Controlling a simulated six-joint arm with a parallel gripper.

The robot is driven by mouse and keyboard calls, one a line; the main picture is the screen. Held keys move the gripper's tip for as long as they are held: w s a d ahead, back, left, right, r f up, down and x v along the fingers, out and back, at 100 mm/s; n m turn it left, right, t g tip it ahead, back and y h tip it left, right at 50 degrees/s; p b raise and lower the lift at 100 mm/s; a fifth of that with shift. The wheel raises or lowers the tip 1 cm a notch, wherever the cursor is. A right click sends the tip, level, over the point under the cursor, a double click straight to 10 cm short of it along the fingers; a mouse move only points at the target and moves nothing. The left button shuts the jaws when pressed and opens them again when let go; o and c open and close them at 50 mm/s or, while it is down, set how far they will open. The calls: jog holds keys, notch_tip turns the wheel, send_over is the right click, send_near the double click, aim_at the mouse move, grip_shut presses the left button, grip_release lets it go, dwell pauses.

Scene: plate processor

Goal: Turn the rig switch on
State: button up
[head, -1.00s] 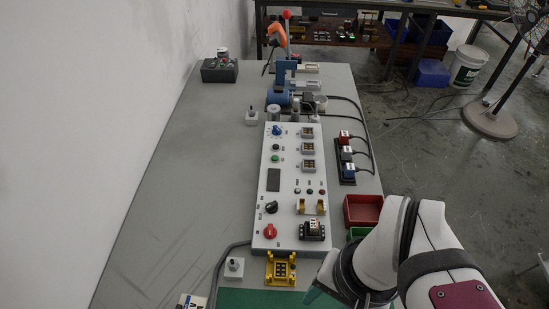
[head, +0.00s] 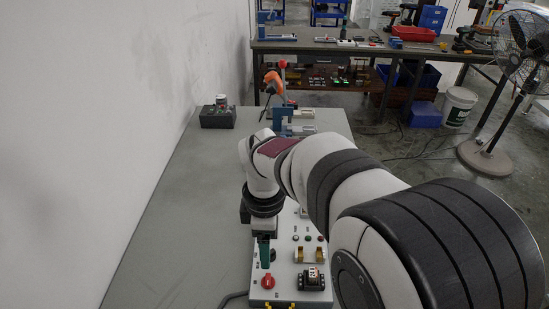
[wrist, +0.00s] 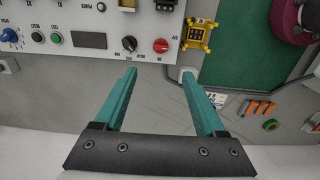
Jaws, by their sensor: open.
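The white control panel (head: 286,290) carries a red rotary knob (head: 268,282), which also shows in the wrist view (wrist: 161,45). A black rotary knob (wrist: 129,43) sits beside it. No label that I can read tells which one is the rig switch. My gripper (head: 264,250) hangs over the panel, just beyond the red knob in the head view. In the wrist view its two teal fingers (wrist: 158,72) are spread apart, empty, with the red knob ahead of the gap between the tips. I cannot tell the height of the tips over the panel.
A blue knob (wrist: 10,35) and green button (wrist: 56,38) sit on the panel. A yellow fixture (wrist: 198,34) stands beside the panel by a green mat (wrist: 235,60). The table's left side is clear.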

aim_at(268, 279)
notch_tip(268, 279, down, 14)
jog(key=shift+r, duration=0.2)
grip_shut()
